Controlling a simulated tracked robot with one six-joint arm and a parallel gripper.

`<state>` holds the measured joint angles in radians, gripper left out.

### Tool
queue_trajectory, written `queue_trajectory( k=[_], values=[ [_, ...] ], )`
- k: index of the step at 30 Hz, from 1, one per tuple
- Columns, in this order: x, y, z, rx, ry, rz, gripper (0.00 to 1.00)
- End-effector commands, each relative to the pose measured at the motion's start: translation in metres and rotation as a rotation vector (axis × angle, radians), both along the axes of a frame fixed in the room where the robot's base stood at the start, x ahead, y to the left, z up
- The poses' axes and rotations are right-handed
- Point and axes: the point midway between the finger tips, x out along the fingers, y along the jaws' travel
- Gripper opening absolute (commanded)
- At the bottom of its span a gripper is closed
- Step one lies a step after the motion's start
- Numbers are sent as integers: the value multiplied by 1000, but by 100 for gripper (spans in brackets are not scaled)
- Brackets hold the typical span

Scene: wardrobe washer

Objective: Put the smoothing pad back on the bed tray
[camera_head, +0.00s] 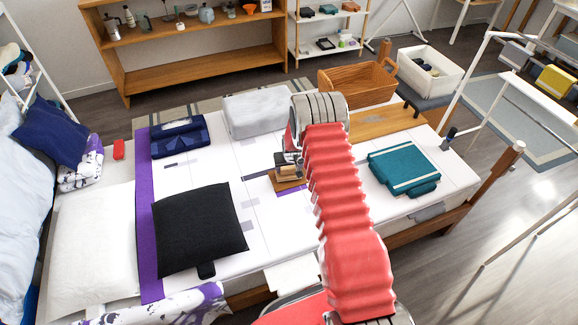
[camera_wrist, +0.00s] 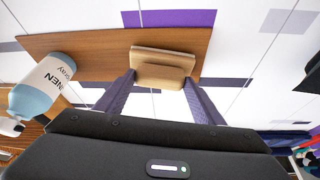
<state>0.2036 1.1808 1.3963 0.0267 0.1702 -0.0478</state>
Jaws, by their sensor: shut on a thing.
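The smoothing pad (camera_wrist: 166,58) is a small pale wooden block with a raised grip. It shows in the wrist view between the two purple fingers of my gripper (camera_wrist: 160,84), which is shut on it. A flat brown wooden board (camera_wrist: 65,44), which looks like the bed tray, lies below the pad. I cannot tell whether the pad touches it. In the head view the pad (camera_head: 288,171) shows just left of my red arm, over a visible end of the brown board (camera_head: 284,185). My arm hides much of that area.
A linen spray bottle (camera_wrist: 42,88) is at the board's left in the wrist view. On the bed are a black cushion (camera_head: 198,228), dark blue folded cloth (camera_head: 180,138), grey bundle (camera_head: 255,112) and teal folded cloth (camera_head: 403,168). A wooden basket (camera_head: 350,84) stands at the back.

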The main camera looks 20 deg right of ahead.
Motion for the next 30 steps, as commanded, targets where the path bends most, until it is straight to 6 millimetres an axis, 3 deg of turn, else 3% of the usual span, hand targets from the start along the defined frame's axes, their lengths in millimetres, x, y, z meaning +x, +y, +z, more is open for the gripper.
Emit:
queue_trajectory(
  k=[23,24,30],
  values=[
    [0,0,-6,0,-1,0,37],
    [0,0,-5,0,-1,0,64],
    [0,0,-5,0,-1,0,78]
  ],
)
